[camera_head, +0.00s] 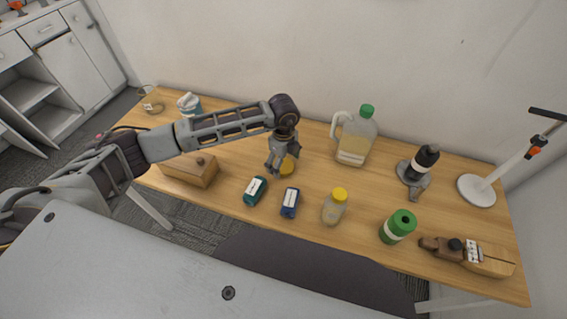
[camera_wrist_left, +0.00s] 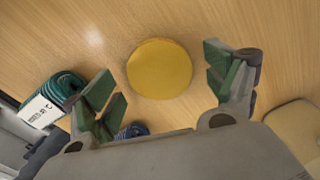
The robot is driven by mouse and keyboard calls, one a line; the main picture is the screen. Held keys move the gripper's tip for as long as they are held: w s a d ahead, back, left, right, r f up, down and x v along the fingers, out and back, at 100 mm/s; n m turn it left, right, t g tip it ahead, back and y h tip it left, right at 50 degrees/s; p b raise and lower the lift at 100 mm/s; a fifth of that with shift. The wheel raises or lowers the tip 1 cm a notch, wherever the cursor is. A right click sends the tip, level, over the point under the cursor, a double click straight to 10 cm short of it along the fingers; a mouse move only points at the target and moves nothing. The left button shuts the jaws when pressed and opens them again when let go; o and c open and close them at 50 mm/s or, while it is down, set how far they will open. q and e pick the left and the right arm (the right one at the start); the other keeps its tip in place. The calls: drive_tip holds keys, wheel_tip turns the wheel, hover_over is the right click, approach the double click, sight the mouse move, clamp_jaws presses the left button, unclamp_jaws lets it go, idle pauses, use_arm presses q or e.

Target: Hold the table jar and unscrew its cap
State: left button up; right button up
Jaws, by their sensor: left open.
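A round yellow thing (camera_head: 288,166) sits on the wooden table, partly hidden by my left gripper (camera_head: 274,166). In the left wrist view it is a plain yellow disc (camera_wrist_left: 160,68); I cannot tell whether it is a jar's cap or a loose lid. My left gripper also shows in the left wrist view (camera_wrist_left: 162,88), open and empty, its fingers on either side of the disc and apart from it. A clear jar with a yellow cap (camera_head: 334,206) stands upright further right, near the table's front. My right gripper is not in view.
A wooden box (camera_head: 190,169) is left. A green-capped jug (camera_head: 355,137) stands behind right, a green can (camera_head: 397,226) front right. Other items stand on the far right.

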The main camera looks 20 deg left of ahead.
sight(284, 165)
use_arm(q)
wheel_tip(284, 165, up, 11)
drive_tip(key=shift+r+b, duration=0.15)
drive_tip(key=shift+b, duration=0.25)
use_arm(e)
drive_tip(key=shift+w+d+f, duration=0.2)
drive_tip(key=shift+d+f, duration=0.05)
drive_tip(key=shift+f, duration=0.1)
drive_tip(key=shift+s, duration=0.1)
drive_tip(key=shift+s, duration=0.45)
use_arm(q)
drive_tip(key=shift+s, duration=0.1)
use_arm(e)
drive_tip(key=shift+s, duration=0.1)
